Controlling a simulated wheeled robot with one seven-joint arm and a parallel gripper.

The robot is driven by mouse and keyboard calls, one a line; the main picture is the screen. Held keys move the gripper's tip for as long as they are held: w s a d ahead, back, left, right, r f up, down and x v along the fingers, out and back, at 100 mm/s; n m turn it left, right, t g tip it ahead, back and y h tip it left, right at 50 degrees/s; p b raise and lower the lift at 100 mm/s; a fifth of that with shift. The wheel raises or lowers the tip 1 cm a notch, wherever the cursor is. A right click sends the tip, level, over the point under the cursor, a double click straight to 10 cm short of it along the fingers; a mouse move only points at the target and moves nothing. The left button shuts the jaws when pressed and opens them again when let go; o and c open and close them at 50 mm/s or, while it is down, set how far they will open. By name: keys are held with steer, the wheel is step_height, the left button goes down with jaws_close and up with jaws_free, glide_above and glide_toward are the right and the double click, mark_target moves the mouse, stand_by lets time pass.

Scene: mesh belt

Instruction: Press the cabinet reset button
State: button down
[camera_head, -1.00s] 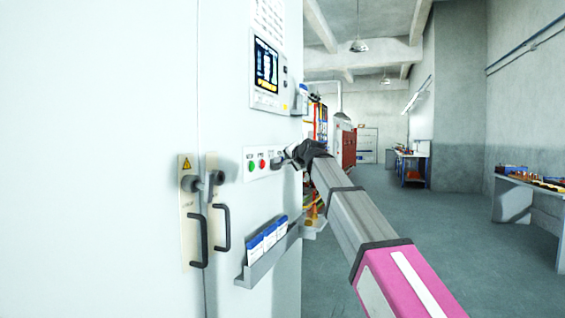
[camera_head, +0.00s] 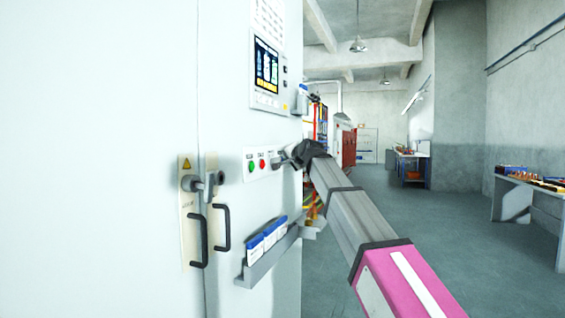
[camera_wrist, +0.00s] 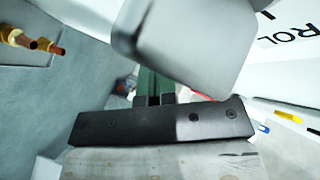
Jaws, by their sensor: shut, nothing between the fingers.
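The white control cabinet (camera_head: 100,120) fills the left of the head view. Its button strip (camera_head: 262,161) carries a green button (camera_head: 251,166), a red button (camera_head: 262,163) and a third control at the right end, mostly hidden by my gripper. My gripper (camera_head: 279,160) is shut and empty, its tip at or very close to the strip's right end; I cannot tell whether it touches. In the wrist view the dark gripper body (camera_wrist: 160,124) shows, and a large grey block (camera_wrist: 185,40) blocks the view beyond; no button can be made out there.
A screen panel (camera_head: 267,72) sits above the strip. A document tray (camera_head: 262,262) juts out below it, and black door handles (camera_head: 198,240) stand at lower left. A workbench (camera_head: 520,205) is at the far right. The floor (camera_head: 450,240) to the right is clear.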

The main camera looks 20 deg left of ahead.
steer(key=shift+d, duration=0.7)
steer(key=shift+s+d, duration=0.15)
steer(key=shift+d, duration=1.1)
steer(key=shift+s+d, duration=0.1)
steer(key=shift+d, duration=1.15)
